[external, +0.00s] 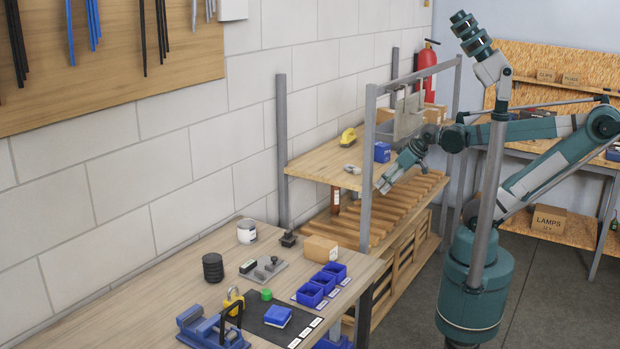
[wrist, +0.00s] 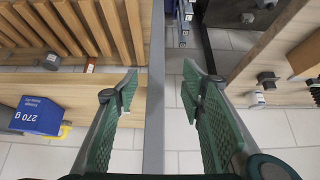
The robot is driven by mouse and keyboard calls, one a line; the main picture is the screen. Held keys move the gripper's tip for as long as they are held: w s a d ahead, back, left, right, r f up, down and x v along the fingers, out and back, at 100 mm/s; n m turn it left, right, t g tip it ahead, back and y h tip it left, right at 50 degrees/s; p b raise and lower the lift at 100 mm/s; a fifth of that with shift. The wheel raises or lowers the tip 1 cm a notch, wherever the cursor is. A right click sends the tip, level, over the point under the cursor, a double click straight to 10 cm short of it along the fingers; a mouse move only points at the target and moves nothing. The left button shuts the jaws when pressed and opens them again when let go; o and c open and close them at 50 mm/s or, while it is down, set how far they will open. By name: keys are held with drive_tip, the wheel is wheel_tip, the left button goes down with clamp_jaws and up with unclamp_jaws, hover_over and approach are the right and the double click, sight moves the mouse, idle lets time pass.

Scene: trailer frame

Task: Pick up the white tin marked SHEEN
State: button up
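A white tin (external: 246,231) stands upright near the back edge of the workbench, close to the wall; its lettering is too small to read. My gripper (external: 382,186) is well to the right of the tin, over by the shelf unit and close to its grey upright. In the wrist view my gripper (wrist: 159,78) is open, its two green fingers wide apart, with nothing held. The grey upright shows in the gap between them.
The grey upright (external: 366,170) and shelf frame stand between my gripper and the workbench (external: 160,260). A blue box (external: 382,152) is on the shelf, also in the wrist view (wrist: 38,117). A black spool (external: 213,267), dark block (external: 289,239) and carton (external: 321,249) stand around the tin.

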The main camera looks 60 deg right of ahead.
idle(0.3)
drive_tip(key=o, duration=0.7)
drive_tip(key=shift+a+r, duration=0.1)
